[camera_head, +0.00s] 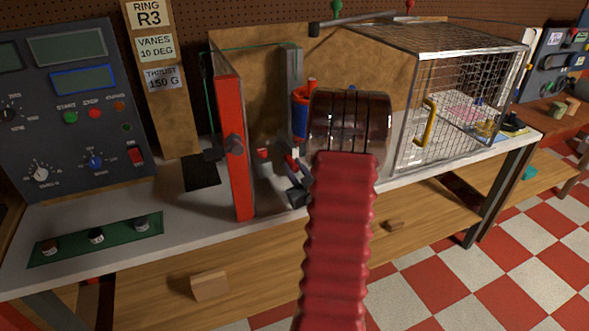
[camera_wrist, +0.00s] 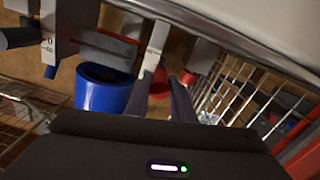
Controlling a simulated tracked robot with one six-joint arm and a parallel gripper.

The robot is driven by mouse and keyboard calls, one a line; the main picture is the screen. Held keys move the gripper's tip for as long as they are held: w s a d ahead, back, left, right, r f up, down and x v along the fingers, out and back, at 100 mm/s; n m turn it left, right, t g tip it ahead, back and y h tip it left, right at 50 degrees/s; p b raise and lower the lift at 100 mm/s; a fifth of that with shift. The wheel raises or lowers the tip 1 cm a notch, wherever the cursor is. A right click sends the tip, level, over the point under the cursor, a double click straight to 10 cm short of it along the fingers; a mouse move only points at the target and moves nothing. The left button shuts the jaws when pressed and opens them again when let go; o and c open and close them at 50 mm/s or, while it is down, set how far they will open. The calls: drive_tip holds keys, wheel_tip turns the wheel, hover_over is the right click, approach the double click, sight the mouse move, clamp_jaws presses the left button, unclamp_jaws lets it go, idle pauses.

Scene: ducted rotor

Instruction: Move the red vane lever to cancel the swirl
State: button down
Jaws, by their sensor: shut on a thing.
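In the wrist view, the red vane lever (camera_wrist: 160,82) shows as a small red end below a pale upright strip. The two dark fingers of my gripper (camera_wrist: 166,78) stand on either side of it, shut on it. Part of the lever is hidden by the fingers. A blue cylinder (camera_wrist: 103,90) is just left of the fingers; a blue and orange cylinder also shows in the head view (camera_head: 301,115).
A red-edged upright panel (camera_head: 238,150) stands left of my arm. A wire cage (camera_head: 465,95) with a yellow handle (camera_head: 429,122) is to the right. A control panel (camera_head: 75,110) is at the far left. Signs read RING R3, VANES 10 DEG, THRUST 150 G (camera_head: 161,78).

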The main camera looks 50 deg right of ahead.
drive_tip(key=shift+f, duration=0.1)
drive_tip(key=shift+w+f, duration=0.2)
drive_tip(key=shift+f, duration=1.6)
drive_tip(key=c, duration=1.5)
unclamp_jaws()
drive_tip(key=shift+r, duration=0.1)
drive_tip(key=shift+c, duration=0.2)
drive_tip(key=shift+s, duration=0.1)
drive_tip(key=v, duration=1.3)
drive_tip(key=shift+s+a, duration=0.15)
drive_tip(key=shift+s, duration=0.05)
